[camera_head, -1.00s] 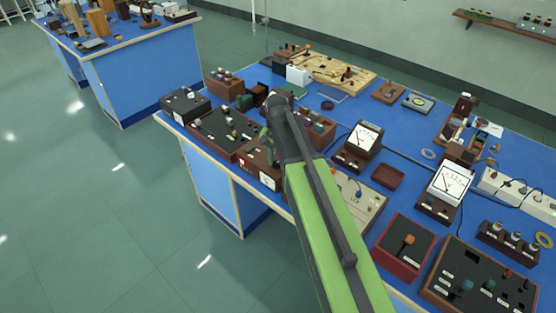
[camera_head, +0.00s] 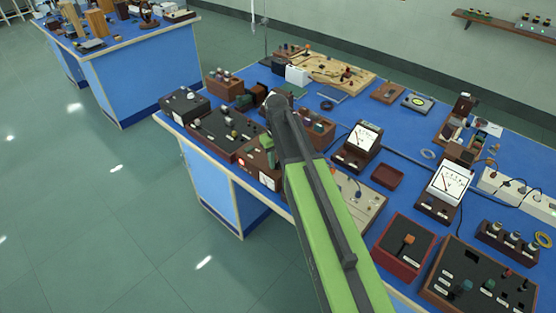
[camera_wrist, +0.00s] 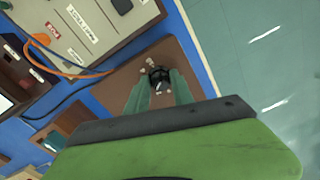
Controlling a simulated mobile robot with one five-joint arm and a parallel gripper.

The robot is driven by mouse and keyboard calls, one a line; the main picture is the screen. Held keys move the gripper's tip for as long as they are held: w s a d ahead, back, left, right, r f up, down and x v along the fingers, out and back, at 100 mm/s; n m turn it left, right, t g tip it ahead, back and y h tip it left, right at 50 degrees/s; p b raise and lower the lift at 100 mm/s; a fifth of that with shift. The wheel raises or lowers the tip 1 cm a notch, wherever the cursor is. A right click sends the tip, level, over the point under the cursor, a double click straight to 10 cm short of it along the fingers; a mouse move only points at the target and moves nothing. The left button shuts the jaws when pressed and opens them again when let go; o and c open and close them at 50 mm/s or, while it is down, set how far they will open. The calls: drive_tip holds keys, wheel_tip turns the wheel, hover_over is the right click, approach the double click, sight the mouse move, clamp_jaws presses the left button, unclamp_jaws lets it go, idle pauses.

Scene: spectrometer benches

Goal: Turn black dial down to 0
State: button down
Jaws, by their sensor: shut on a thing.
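The black dial (camera_wrist: 160,74) sits on a brown box in the wrist view, with small pale marks around it. The box's brown top (camera_wrist: 115,85) shows beside it. My gripper (camera_wrist: 159,84) reaches it from below in that view, its two green fingers shut on the dial, one on each side. The fingers hide part of the dial, and I cannot read its setting. In the head view the brown box (camera_head: 268,181) stands at the bench's front edge, with a white label on its front; my arm covers the dial there.
A dark panel box (camera_head: 205,132) stands left of the brown box. A pale board (camera_wrist: 75,25) with labels and orange and dark cables (camera_wrist: 70,95) lies close by. Meters, including a white-faced one (camera_head: 365,137), stand to the right. Open floor (camera_wrist: 265,70) lies beyond the bench edge.

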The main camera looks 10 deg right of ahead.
drive_tip(key=n, duration=0.5)
drive_tip(key=shift+d+n, duration=0.1)
drive_tip(key=shift+n, duration=0.2)
drive_tip(key=n, duration=0.5)
drive_tip(key=shift+w, duration=0.1)
drive_tip(key=shift+d+n, duration=0.1)
drive_tip(key=shift+n, duration=0.3)
drive_tip(key=c, duration=1.1)
unclamp_jaws()
